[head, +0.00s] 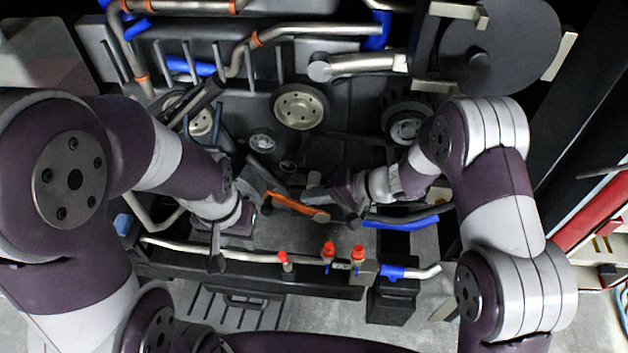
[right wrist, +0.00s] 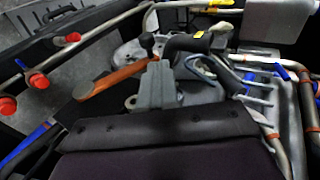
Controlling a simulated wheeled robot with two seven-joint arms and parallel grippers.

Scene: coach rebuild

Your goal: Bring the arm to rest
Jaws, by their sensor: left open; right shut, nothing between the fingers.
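My left gripper (head: 233,236) is at the left of the engine bay in the head view, just above the front silver pipe. Its jaws are open; I see nothing held, though the arm partly hides them. My right gripper (head: 318,195) reaches in from the right and points left over the middle of the bay. It is shut and empty. In the right wrist view its closed grey fingers (right wrist: 157,88) show close to an orange bar (right wrist: 112,76). The bar also shows in the head view (head: 297,206). I cannot tell whether they touch.
Red-capped fittings (head: 329,250) stand along the front rail. A blue-sleeved pipe (head: 400,222) lies right of the right gripper. Pulleys (head: 300,107) and pipes (head: 310,29) fill the back. A large grey disc (head: 500,45) stands at the back right. Bare floor (head: 325,318) shows in front.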

